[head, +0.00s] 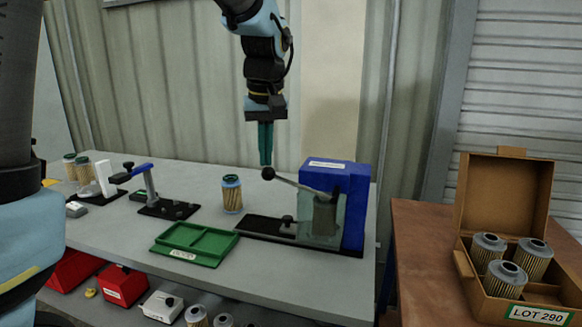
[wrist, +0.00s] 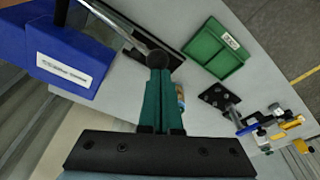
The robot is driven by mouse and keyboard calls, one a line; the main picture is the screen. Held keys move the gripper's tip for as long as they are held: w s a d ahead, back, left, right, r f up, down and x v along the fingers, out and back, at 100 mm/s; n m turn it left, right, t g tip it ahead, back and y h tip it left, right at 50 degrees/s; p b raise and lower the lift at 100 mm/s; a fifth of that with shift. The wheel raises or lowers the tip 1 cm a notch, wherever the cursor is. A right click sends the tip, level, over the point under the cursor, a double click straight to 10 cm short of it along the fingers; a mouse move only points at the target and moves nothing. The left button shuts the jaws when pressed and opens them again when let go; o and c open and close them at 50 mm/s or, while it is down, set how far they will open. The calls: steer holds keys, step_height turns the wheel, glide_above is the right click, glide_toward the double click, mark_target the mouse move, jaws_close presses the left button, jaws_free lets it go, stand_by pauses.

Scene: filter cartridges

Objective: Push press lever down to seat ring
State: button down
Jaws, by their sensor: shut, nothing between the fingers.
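The press (head: 357,203) is a blue upright housing on a dark base at the right of the bench. Its lever (head: 296,183) runs out to the left and slopes slightly up to a black ball knob (head: 268,173). My gripper (head: 266,163) points down with its green fingers shut and empty, the tips at or just above the knob; contact is not clear. In the wrist view the fingertips (wrist: 158,72) meet the knob (wrist: 158,58) and partly cover it. A translucent guard (head: 322,215) stands before the press, with a grey cylinder behind it. I cannot make out the ring.
A filter cartridge (head: 232,194) stands left of the press. A green tray (head: 194,239) lies at the bench front, with a small blue-armed fixture (head: 147,180) further left. An open box of cartridges (head: 505,240) sits on the brown table at right.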

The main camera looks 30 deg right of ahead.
steer(key=shift+r+p, duration=1.7)
steer(key=shift+r, duration=0.6)
steer(key=shift+f, duration=0.1)
steer(key=shift+a, duration=0.1)
steer(key=w+a+f, duration=0.1)
steer(key=a+f, duration=0.3)
steer(key=a, duration=0.3)
steer(key=w+a+f, duration=0.1)
steer(key=a+f, duration=0.3)
steer(key=a, duration=0.4)
steer(key=s+a+f, duration=0.3)
steer(key=a+f, duration=0.1)
steer(key=a, duration=0.3)
steer(key=s+a+f+n, duration=0.1)
steer(key=s+a+f, duration=0.2)
steer(key=a, duration=0.4)
steer(key=shift+s+a+f+g, duration=0.2)
steer(key=shift+s+f+g, duration=0.1)
steer(key=shift+f, duration=0.05)
steer(key=shift+d, duration=0.1)
